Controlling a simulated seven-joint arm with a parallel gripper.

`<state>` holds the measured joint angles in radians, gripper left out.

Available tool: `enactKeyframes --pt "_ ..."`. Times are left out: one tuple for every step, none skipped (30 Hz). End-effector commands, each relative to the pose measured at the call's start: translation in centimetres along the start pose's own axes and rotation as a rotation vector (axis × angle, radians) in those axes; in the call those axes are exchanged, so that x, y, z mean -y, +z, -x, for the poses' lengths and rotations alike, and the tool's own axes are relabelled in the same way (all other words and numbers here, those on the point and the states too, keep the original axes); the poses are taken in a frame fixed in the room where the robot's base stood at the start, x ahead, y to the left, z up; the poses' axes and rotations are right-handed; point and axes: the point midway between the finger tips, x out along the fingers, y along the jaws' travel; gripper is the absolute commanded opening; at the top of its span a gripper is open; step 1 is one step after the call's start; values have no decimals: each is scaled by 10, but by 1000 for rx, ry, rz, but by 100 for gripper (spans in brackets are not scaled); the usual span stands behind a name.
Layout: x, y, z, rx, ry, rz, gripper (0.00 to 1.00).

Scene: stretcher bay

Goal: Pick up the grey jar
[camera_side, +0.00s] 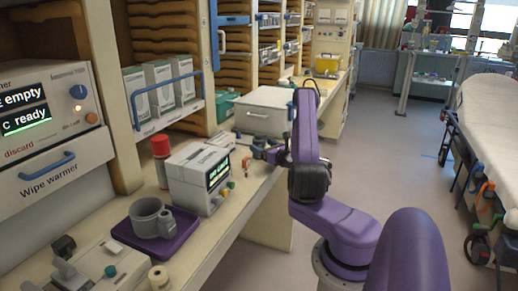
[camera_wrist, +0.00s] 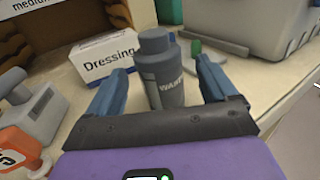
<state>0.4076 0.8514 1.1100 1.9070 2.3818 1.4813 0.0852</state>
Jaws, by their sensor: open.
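The grey jar (camera_wrist: 163,72) stands upright on the counter in the wrist view, with a darker grey cap and partly readable pale lettering. My gripper (camera_wrist: 158,80) is open, with one blue finger to the left of the jar and one to the right. Gaps show between the jar and both fingers, and the jar's base is partly hidden by the gripper body. In the side view my gripper (camera_side: 264,152) is low over the counter, beyond the device with the green screen. I cannot clearly make out the jar there.
A white Dressing box (camera_wrist: 103,58) is left of the jar. A large grey case (camera_wrist: 255,22) is behind right. An orange item (camera_wrist: 18,150) and a grey tool (camera_wrist: 32,103) lie at left. In the side view, a purple tray (camera_side: 182,238) holds a grey mug (camera_side: 147,216).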

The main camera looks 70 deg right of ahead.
Motion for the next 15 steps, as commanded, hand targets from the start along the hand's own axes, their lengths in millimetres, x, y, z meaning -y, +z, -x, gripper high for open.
enactKeyframes --pt "-1 0 -9 1 4 2 86" --pt "-2 0 -13 1 3 0 86" --pt "-1 0 -18 1 2 1 86" --pt "-1 0 -22 -1 2 1 86" --pt "-1 0 -25 -1 3 1 86" --pt "-1 0 -28 0 2 0 86" --pt "-1 0 -30 0 1 -1 86" --pt "0 0 -31 -1 0 -1 86" --pt "0 0 -33 -1 0 -1 86" --pt "0 0 -33 -1 0 -1 86" --pt "0 0 -33 -1 -1 -1 86" --pt "0 0 -33 -1 -1 -1 86" --pt "0 0 -33 -1 -1 -1 86" --pt "0 0 -33 -1 0 -1 86" --pt "0 0 -33 -1 0 -1 86"
